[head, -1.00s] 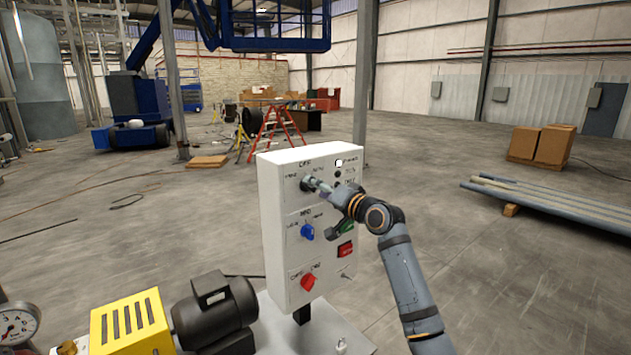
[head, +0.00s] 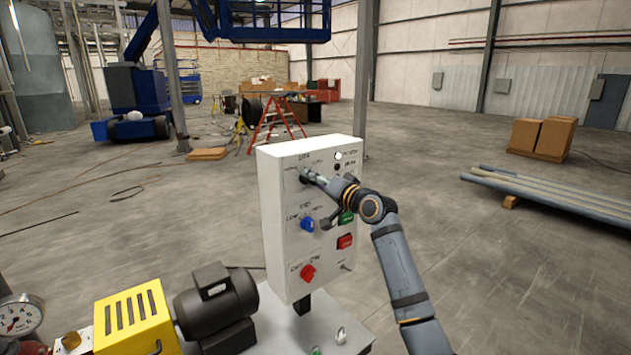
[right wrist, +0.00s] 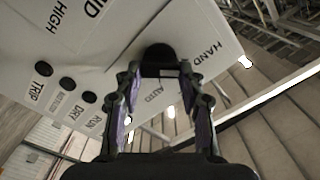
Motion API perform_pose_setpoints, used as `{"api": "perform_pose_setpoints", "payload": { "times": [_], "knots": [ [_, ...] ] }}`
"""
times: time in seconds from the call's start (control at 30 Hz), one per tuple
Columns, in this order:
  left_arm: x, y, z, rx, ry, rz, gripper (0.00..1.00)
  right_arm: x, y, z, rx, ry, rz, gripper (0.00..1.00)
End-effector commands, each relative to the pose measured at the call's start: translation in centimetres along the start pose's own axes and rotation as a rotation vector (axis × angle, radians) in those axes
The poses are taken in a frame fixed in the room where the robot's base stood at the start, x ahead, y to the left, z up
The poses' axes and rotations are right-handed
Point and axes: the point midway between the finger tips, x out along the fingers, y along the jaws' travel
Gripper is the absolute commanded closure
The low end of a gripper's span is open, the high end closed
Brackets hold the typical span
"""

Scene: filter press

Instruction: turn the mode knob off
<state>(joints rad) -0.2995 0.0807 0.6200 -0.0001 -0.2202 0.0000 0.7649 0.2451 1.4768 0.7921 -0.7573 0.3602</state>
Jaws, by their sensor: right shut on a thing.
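The white control box (head: 275,255) stands upright on a post in the head view. Its top knob (head: 305,175) is black, with HAND printed beside it in the right wrist view. My right gripper (head: 314,179) reaches it from the right and is shut on it. In the right wrist view the black knob (right wrist: 158,52) sits between the fingertips (right wrist: 160,76). Its pointer direction is hard to tell. A blue knob (head: 307,224) and a red knob (head: 307,272) are lower on the same face. My left gripper is not in view.
A green button (head: 346,217), partly covered by my gripper, and a red button (head: 345,242) are right of the blue knob. A yellow guard (head: 135,322) and a black motor (head: 215,300) stand at lower left. Floor right of the box is clear up to the pipes (head: 550,194).

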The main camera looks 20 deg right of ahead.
Motion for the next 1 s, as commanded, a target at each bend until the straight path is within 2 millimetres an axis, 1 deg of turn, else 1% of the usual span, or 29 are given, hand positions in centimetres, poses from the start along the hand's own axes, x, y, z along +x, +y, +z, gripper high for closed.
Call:
{"api": "perform_pose_setpoints", "payload": {
  "times": [0.27,0.7,1.0],
  "knots": [
    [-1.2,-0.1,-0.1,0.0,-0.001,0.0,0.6,0.0,-0.1,-0.2,0.108,0.0,0.001,0.92],
    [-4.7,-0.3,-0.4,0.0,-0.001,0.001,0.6,0.0,0.0,-0.2,0.471,0.0,0.002,0.92],
    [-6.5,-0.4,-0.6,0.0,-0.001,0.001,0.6,0.0,0.2,0.0,0.668,-0.001,0.001,0.92]
  ]
}}
